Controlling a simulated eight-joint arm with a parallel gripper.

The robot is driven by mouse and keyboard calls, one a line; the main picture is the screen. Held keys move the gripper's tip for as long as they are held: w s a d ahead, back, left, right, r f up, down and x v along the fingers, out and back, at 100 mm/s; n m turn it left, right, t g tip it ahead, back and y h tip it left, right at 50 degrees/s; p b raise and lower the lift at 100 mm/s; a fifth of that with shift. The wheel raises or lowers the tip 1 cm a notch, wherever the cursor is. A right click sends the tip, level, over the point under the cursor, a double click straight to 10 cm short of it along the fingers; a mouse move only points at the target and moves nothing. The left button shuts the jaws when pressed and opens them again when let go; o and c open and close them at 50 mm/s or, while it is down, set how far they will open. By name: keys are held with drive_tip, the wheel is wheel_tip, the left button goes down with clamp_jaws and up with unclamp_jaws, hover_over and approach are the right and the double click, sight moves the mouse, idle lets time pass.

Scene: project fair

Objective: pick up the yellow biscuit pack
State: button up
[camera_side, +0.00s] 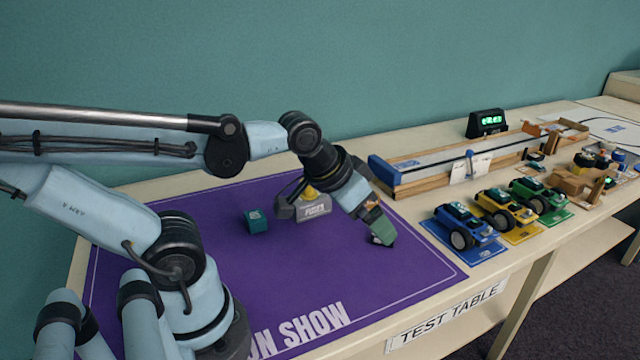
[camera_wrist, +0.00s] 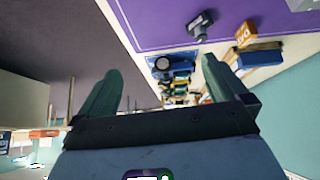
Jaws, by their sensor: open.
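A small yellow-orange box with pale lettering, the likely yellow biscuit pack (camera_wrist: 245,33), shows in the wrist view, to the right of and beyond my right finger. It lies by the mat's edge, next to a blue block. I cannot make it out surely in the side view, where my wrist covers part of that area. My gripper (camera_side: 382,234) points down over the right part of the purple mat. In the wrist view my gripper (camera_wrist: 162,75) is open, with nothing between its two green fingers.
A teal box (camera_side: 256,220) and a grey object (camera_side: 314,207) with some yellow at its top stand on the purple mat (camera_side: 290,275). A small dark object (camera_wrist: 200,25) is near my gripper. A blue-ended track (camera_side: 385,172) and several toy cars (camera_side: 465,230) stand right. The front mat is clear.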

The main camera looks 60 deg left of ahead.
drive_tip(key=shift+s+d+f, duration=0.15)
drive_tip(key=shift+s+f, duration=0.1)
drive_tip(key=shift+f, duration=0.05)
drive_tip(key=shift+c, duration=1.2)
drive_tip(key=shift+w+m, duration=0.1)
drive_tip(key=shift+m, duration=0.2)
